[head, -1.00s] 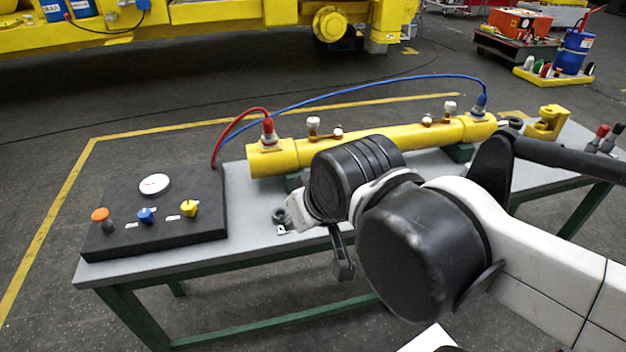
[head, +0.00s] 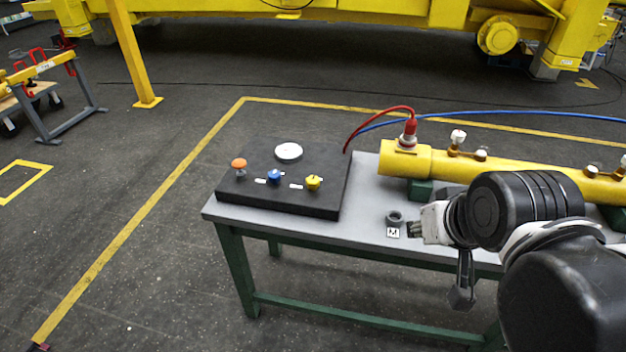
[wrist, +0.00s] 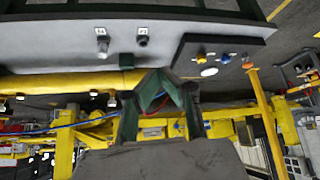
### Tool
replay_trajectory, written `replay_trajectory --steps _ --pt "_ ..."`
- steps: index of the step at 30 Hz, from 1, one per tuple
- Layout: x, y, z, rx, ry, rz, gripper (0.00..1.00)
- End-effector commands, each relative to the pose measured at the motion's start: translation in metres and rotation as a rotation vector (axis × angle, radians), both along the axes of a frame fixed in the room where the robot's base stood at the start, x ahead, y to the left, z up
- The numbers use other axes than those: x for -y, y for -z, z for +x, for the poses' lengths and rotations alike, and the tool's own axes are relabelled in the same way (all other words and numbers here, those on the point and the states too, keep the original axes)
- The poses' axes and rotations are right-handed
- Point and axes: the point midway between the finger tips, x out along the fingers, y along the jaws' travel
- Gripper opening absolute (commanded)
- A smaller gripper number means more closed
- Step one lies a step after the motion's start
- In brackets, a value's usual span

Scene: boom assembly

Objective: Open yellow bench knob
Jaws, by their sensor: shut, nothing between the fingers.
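The yellow knob (head: 313,182) is on the top of a black control panel (head: 290,205) at the bench's left end. A blue knob (head: 275,176) and an orange knob (head: 239,168) are to its left. In the wrist view, seen upside down, the yellow knob (wrist: 200,54) is at upper right. My gripper (head: 414,229) is to the right of the panel, apart from the knob, near the bench's front edge. My gripper (wrist: 157,78) is shut and empty in the wrist view. The yellow knob's exact angle is too small to tell.
A yellow cylinder (head: 445,164) with red and blue hoses lies along the bench.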

Motion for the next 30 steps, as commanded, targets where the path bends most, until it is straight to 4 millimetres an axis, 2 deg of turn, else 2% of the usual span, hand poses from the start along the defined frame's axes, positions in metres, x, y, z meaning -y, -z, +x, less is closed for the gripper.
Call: replay_trajectory --steps 1,5,8,12,21,30 --pt "0.000 0.000 0.000 0.000 0.000 0.000 0.04" --pt "-0.001 -0.004 0.005 -0.007 0.009 0.009 0.21" --pt "-0.004 -0.013 0.017 -0.025 0.032 0.029 0.35" --pt "-0.010 -0.029 0.044 -0.069 0.090 0.075 0.53" --pt "-0.027 -0.052 0.114 -0.172 0.236 0.170 0.55" --pt "-0.050 -0.055 0.188 -0.273 0.393 0.244 0.55"
